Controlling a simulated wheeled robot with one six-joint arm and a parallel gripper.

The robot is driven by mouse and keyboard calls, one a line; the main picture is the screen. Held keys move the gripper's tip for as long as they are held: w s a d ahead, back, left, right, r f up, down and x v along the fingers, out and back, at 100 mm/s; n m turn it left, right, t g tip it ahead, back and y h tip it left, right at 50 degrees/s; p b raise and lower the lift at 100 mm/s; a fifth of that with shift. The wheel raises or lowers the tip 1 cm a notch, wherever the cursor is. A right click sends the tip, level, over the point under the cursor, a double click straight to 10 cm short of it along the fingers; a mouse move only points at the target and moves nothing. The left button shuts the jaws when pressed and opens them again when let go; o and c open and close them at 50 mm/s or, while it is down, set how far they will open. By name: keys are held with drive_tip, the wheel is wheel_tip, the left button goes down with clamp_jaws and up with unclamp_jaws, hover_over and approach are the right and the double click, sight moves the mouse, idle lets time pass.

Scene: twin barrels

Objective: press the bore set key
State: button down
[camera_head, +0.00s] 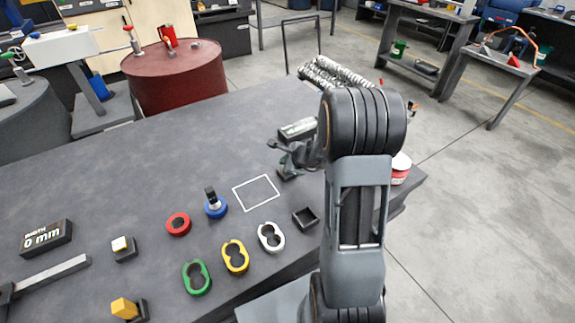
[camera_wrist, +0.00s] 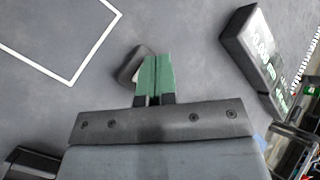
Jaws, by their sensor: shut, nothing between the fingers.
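My gripper (camera_head: 292,160) is low over the dark bench, its fingers together and empty. In the wrist view its green fingertips (camera_wrist: 156,60) are side by side. They partly cover a small dark rounded block (camera_wrist: 133,63), which is likely the bore set key, though no label on it is readable. I cannot tell whether the fingertips touch it. A dark readout box (camera_head: 298,129) stands just behind the gripper. In the wrist view the readout box (camera_wrist: 252,58) shows lit digits ending in mm, on the right.
A white square outline (camera_head: 256,192) lies left of the gripper. Red (camera_head: 178,224), green (camera_head: 196,277), yellow (camera_head: 235,257) and white (camera_head: 271,237) rings lie nearer. A black square tray (camera_head: 305,218) sits in front. A width readout (camera_head: 46,237) stands far left.

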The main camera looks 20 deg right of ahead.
drive_tip(key=shift+r+p, duration=0.55)
drive_tip(key=shift+r, duration=0.3)
drive_tip(key=shift+r+p, duration=2)
drive_tip(key=shift+r, duration=0.55)
drive_tip(key=s+a+r+n+g+y, duration=0.25)
drive_tip(key=s+a+n+g, duration=0.45)
drive_tip(key=s+n, duration=0.55)
drive_tip(key=s+a+r+n+t+h+p, duration=0.1)
drive_tip(key=s+a+r+n+h, duration=0.1)
drive_tip(key=s+r+n+h, duration=0.3)
drive_tip(key=s+r+n, duration=0.4)
drive_tip(key=r+n, duration=0.2)
drive_tip(key=shift+a+t+p, duration=0.3)
drive_tip(key=shift+a+t, duration=0.1)
